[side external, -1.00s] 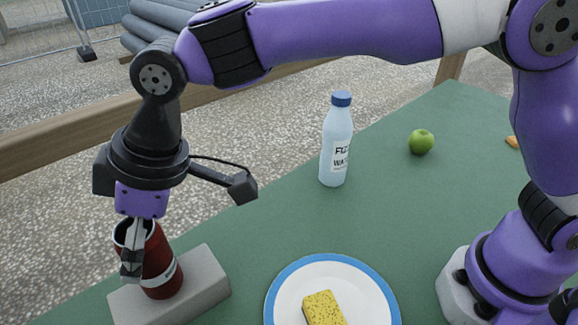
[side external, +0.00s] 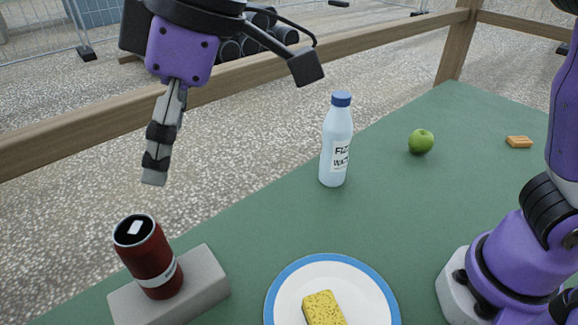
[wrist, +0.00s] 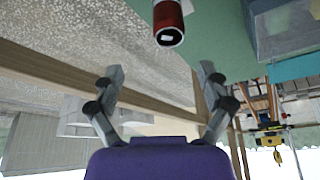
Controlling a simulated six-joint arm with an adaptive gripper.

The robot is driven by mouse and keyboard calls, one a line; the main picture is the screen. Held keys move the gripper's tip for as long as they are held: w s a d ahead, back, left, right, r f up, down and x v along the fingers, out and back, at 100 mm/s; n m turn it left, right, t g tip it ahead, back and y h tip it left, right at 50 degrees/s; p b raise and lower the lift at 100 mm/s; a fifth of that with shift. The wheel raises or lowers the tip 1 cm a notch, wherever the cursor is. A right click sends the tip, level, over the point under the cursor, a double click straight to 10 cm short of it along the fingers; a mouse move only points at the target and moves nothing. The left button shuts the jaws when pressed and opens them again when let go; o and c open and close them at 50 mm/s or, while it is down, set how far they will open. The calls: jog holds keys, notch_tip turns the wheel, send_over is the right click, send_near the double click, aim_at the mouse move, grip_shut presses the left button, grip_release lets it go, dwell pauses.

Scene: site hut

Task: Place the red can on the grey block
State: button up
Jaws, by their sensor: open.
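The red can (side external: 148,262) stands on the grey block (side external: 205,283) at the lower left of the side external view, with its dark top facing up. It leans a little left in the picture; I cannot tell if that is only the camera angle. My gripper (side external: 155,178) is above the can, apart from it and empty. In the wrist view my gripper (wrist: 158,75) has its two fingers spread wide, and the red can (wrist: 168,24) is beyond them at the top edge.
A white plate with a blue rim (side external: 282,290) holds a yellow sponge (side external: 323,309), right of the block. A water bottle (side external: 336,145), a green apple (side external: 421,142) and a small orange item (side external: 519,142) stand farther back. The green table (side external: 260,225) is clear between them.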

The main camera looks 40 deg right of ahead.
jog(key=d+m+t, duration=0.1)
jog(key=d+m, duration=0.2)
jog(key=d, duration=0.7)
jog(key=s+d+f+m+t+h, duration=0.1)
jog(key=s+d+f+m, duration=0.3)
jog(key=d, duration=0.5)
jog(key=s+d+f+m+t+h, duration=0.1)
jog(key=s+d+f+m+h, duration=0.2)
jog(key=d, duration=0.6)
jog(key=shift+s+d+f+m, duration=0.3)
jog(key=shift+s+f+m, duration=0.3)
jog(key=shift+s+m, duration=0.15)
